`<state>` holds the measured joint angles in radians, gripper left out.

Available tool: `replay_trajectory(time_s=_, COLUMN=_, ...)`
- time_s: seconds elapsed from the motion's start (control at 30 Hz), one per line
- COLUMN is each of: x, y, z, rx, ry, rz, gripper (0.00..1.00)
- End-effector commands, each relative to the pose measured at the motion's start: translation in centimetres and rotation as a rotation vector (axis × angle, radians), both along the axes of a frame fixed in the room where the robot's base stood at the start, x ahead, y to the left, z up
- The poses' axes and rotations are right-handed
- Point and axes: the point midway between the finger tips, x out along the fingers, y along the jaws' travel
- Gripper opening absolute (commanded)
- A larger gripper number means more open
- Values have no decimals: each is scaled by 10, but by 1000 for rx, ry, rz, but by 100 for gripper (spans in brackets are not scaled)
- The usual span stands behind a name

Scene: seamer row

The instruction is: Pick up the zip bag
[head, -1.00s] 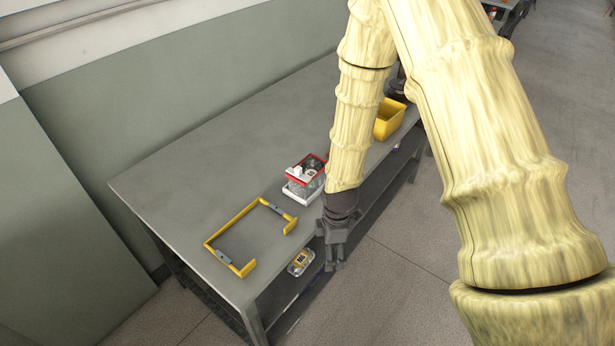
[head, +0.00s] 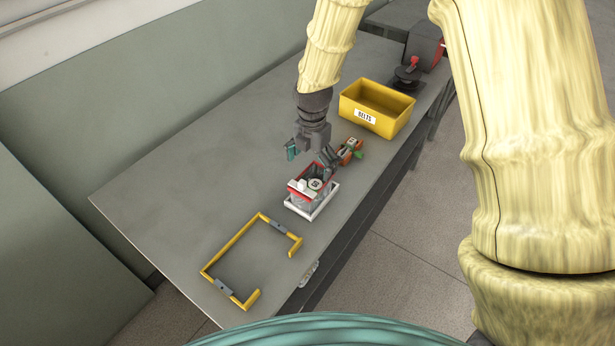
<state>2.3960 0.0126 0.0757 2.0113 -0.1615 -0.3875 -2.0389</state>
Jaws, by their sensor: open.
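What looks like the zip bag (head: 302,202) is a clear, boxy pouch with a red top edge and a round white label inside. It sits in a low white tray (head: 326,204) near the table's front edge. My gripper (head: 311,154) is open and empty, above and just behind the bag. One finger, with a teal pad, is to the left, and the dark other finger hangs close to the bag's far red edge. I cannot tell whether that finger touches it.
A yellow bin (head: 358,116) labelled BELTS stands farther back. An orange and green item (head: 350,150) lies between bin and bag. A yellow bracket frame (head: 237,240) lies nearer. A dark machine with red parts (head: 424,48) stands at the far end. The table's left side is clear.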

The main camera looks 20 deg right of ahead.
Motion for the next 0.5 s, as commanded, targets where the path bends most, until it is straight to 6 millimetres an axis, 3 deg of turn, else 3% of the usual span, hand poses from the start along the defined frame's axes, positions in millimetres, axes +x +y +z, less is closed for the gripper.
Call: replay_trajectory(time_s=0.5, x=1, y=-4, z=-51, rx=0, ry=5, rz=-6, gripper=96)
